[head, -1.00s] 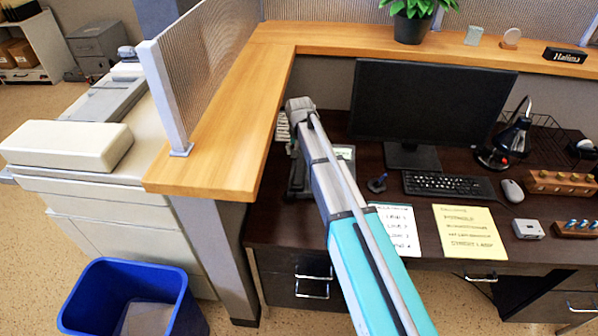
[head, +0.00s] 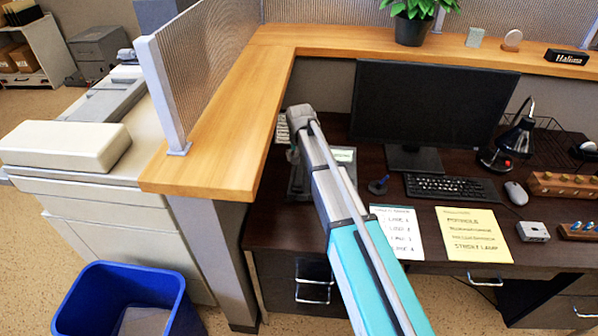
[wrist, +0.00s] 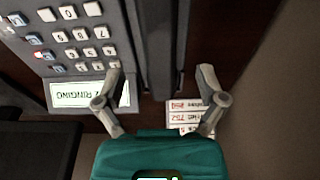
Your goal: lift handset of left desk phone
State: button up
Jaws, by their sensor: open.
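The desk phone (head: 296,184) is dark grey and sits at the left end of the desk, mostly hidden by my arm in the head view. In the wrist view its keypad (wrist: 78,42) and lit display (wrist: 85,94), reading "RINGING" upside down, are at the upper left. The handset (wrist: 162,45) is a dark bar running up the middle of the wrist view, beside the keypad. My gripper (wrist: 161,74) is open, with one finger on each side of the handset's near end in the picture. Contact and the height gap cannot be told. The head view hides the fingers.
A wooden ledge (head: 213,160) and partition border the phone's left side. A monitor (head: 425,105), keyboard (head: 450,187), white note (head: 398,232) and yellow note (head: 473,235) lie to the right. A small label (wrist: 190,113) is beside the handset.

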aim_at(300, 166)
jog(key=shift+w+f+b, duration=0.15)
jog(key=shift+f+b, duration=0.7)
jog(key=shift+f, duration=0.15)
jog(key=shift+w+f+b, duration=0.1)
jog(key=shift+f+b, duration=0.7)
jog(key=shift+f, duration=0.15)
grip_shut()
jog(key=shift+r, duration=0.2)
notch_tip(300, 166, up, 3)
jog(key=p, duration=0.3)
jog(key=s+d+r+p, duration=0.6)
jog(key=s+r+p, duration=0.3)
jog(key=s, duration=0.3)
jog(key=shift+s+r+p, duration=0.3)
jog(key=shift+r+p, duration=0.05)
jog(key=shift+p, duration=0.2)
jog(key=shift+d, duration=0.1)
